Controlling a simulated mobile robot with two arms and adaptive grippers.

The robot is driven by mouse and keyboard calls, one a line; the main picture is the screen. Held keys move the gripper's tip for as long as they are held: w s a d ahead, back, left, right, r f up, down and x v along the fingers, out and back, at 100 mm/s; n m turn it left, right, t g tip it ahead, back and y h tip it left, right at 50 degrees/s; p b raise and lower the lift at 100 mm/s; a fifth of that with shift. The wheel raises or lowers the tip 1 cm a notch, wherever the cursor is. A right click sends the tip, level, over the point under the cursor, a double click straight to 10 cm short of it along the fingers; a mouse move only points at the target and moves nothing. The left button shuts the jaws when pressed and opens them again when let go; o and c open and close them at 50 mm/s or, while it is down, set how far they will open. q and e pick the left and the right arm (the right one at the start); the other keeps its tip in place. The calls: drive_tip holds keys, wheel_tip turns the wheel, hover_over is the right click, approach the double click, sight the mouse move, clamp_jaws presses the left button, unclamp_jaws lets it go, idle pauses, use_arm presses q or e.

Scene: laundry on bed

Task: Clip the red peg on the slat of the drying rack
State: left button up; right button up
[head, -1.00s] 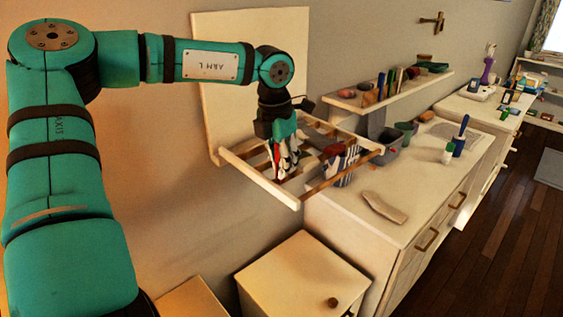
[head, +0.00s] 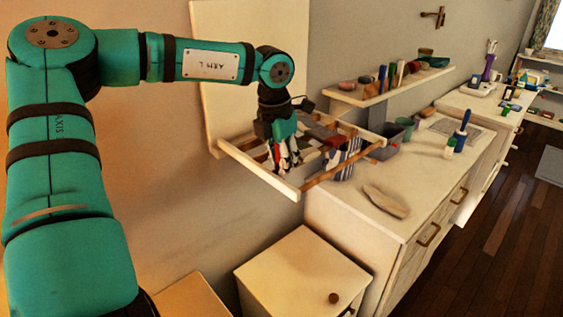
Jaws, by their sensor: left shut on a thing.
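The drying rack is mounted on the wall, with a pale front rail (head: 243,159) and brown wooden slats (head: 326,174). My left gripper (head: 284,168) points down over the left part of the rack, just behind the front rail. It is shut on a small red thing between its fingers, which looks like the red peg; the fingers hide most of it. I cannot tell whether the peg touches a slat. A blue-and-white striped cloth (head: 347,160) with a red patch hangs on the rack to the right of the gripper. My right gripper is out of view.
A dresser (head: 425,190) stands to the right, bearing a beige cloth (head: 386,202), a grey bin (head: 392,139) and bottles. A wall shelf (head: 385,96) with several small items is above it. A small cabinet (head: 300,270) stands below the rack.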

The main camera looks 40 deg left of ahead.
use_arm(q)
drive_tip(key=shift+f+b, duration=0.45)
drive_tip(key=shift+f, duration=0.1)
drive_tip(key=o, duration=0.8)
drive_tip(key=r, duration=0.4)
drive_tip(key=s+r, duration=0.1)
drive_tip(key=r, duration=0.7)
drive_tip(key=shift+s, duration=0.25)
